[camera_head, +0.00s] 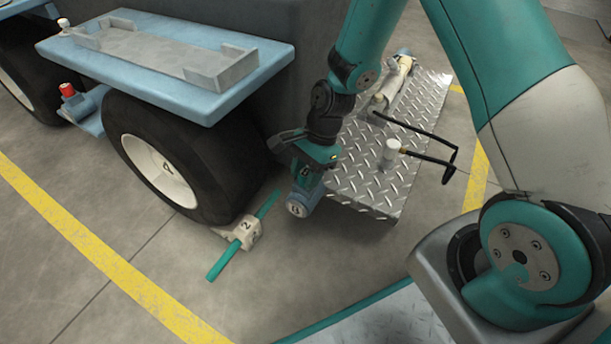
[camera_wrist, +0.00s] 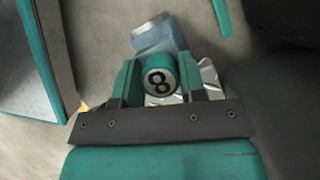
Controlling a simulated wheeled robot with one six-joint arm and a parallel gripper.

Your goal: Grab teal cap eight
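The teal cap (camera_wrist: 160,76) marked 8 sits between the two fingers of my gripper (camera_wrist: 159,85) in the wrist view. One finger stands close on each side of it. I cannot tell whether they press on it or a thin gap is left. A blue-grey body (camera_wrist: 158,34) lies just beyond the cap. In the head view, my gripper (camera_head: 312,168) points down beside the metal plate, over a blue-grey cylinder (camera_head: 302,199) with a marking at its lower end. The cap is hidden there by my gripper.
A diamond-plate platform (camera_head: 372,181) stands right of my gripper, holding a white canister (camera_head: 390,153) and a black bent handle (camera_head: 447,157). A wheel (camera_head: 165,165) is close on the left, with a white chock (camera_head: 246,233) marked 2 and a teal rod (camera_head: 223,261). Floor in front is clear.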

